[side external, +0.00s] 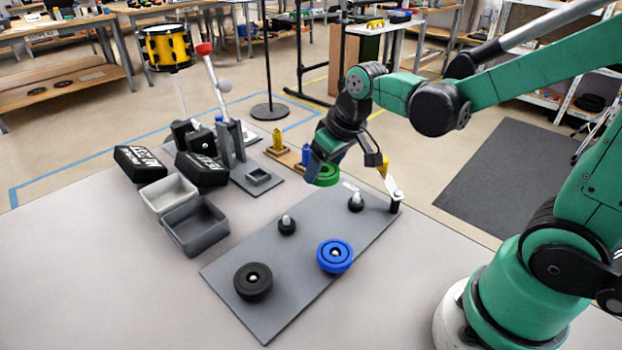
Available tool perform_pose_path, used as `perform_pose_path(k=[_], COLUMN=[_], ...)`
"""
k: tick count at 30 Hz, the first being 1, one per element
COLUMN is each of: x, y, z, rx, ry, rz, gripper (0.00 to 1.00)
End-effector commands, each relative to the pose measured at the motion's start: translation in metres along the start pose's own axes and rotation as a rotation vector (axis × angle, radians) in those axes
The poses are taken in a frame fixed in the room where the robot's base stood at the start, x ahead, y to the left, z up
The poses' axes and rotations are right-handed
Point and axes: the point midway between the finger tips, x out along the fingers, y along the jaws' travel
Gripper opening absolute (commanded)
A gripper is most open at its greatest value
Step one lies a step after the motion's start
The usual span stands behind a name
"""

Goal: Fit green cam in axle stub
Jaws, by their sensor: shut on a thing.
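The green cam (328,176) is a round disc near the far edge of the grey pad. My gripper (318,164) is shut on it and holds it above the pad's far side; the fingers hide part of its left side. Two bare axle stubs with black bases and pale pins stand on the pad: one axle stub (287,225) to the left, below the cam in the picture, and another axle stub (355,202) to the right. The cam is apart from both. Its centre bore is hidden.
On the grey pad (295,262) sit a black wheel (253,281) and a blue wheel (334,257). A white-levered post (395,198) stands at its right end. Grey bins (195,227), black boxes (140,163) and a red-knobbed lever (204,50) stand left. The front-left table is clear.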

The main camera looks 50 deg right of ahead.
Motion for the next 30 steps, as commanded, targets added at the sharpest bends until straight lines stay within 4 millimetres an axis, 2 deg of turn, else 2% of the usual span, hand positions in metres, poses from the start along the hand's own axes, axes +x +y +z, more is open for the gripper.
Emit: perform_pose_path(k=[1, 3, 6, 9, 21, 30], x=[-0.005, -0.01, -0.015, -0.018, -0.017, -0.005], y=[0.017, 0.035, 0.052, 0.059, 0.059, 0.059], z=[0.007, 0.015, 0.025, 0.029, 0.029, 0.034], rx=[0.09, 0.199, 0.309, 0.359, 0.362, 0.361], ry=[0.001, 0.003, 0.007, 0.01, 0.011, 0.011], rz=[0.038, 0.082, 0.127, 0.147, 0.148, 0.148], gripper=[0.15, 0.15, 0.15, 0.15, 0.15, 0.15])
